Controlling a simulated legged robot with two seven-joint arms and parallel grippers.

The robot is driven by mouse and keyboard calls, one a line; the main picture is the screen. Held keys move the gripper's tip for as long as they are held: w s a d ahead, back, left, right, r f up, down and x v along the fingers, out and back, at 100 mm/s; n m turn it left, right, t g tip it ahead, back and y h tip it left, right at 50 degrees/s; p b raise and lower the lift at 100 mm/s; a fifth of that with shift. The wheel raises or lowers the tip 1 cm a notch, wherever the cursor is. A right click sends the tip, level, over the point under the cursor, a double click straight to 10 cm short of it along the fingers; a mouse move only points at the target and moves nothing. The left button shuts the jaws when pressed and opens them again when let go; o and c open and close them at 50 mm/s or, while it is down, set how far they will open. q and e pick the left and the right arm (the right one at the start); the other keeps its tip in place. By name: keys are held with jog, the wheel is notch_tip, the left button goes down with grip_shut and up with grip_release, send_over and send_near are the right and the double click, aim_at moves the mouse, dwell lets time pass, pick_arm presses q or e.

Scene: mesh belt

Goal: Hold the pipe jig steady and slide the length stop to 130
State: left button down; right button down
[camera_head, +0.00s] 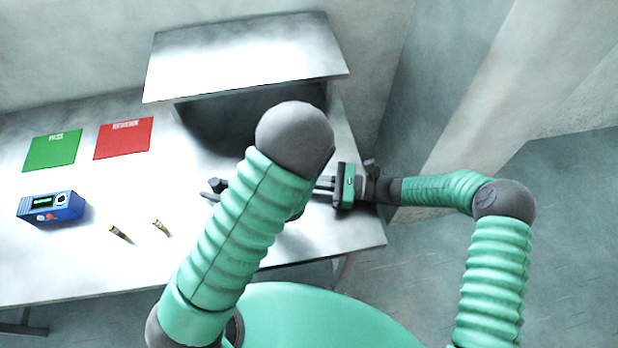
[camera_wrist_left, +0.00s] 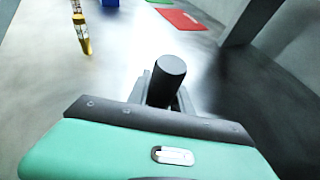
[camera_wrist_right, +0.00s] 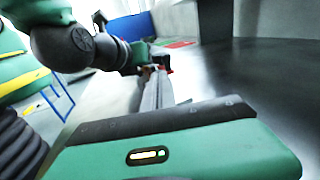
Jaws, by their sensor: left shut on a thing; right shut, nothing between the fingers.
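My left gripper (camera_head: 214,188) is shut on a dark upright cylinder (camera_wrist_left: 166,80), seen between its fingers in the left wrist view. It looks like a knob or grip, but I cannot tell which part of the jig it is. My left arm hides most of that area in the head view, so the jig's body, scale and length stop cannot be made out. My right gripper (camera_head: 324,184) is shut and empty to the right of my left arm, pointing left. In the right wrist view its fingers (camera_wrist_right: 152,88) are together, pointing toward my left arm.
A raised grey shelf (camera_head: 245,55) stands at the back of the metal table (camera_head: 60,270). A green mat (camera_head: 52,151), a red mat (camera_head: 123,139) and a blue device (camera_head: 52,207) with a display lie left. Two short brass-coloured pieces (camera_head: 119,233) (camera_head: 160,227) lie nearer. The front left is clear.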

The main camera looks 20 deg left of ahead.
jog(key=shift+s+a, duration=0.35)
jog(key=shift+a, duration=0.2)
jog(key=shift+s+a, duration=0.3)
jog(key=shift+a, duration=0.2)
pick_arm(q)
jog(key=shift+w+d, duration=0.1)
pick_arm(e)
jog(key=w+d, duration=0.1)
jog(key=d, duration=0.3)
jog(key=w+d, duration=0.1)
jog(key=d, duration=0.4)
jog(key=w+d, duration=0.1)
jog(key=d, duration=0.4)
jog(key=shift+d, duration=0.1)
pick_arm(q)
jog(key=c, duration=1.1)
grip_release()
jog(key=shift+o, duration=0.2)
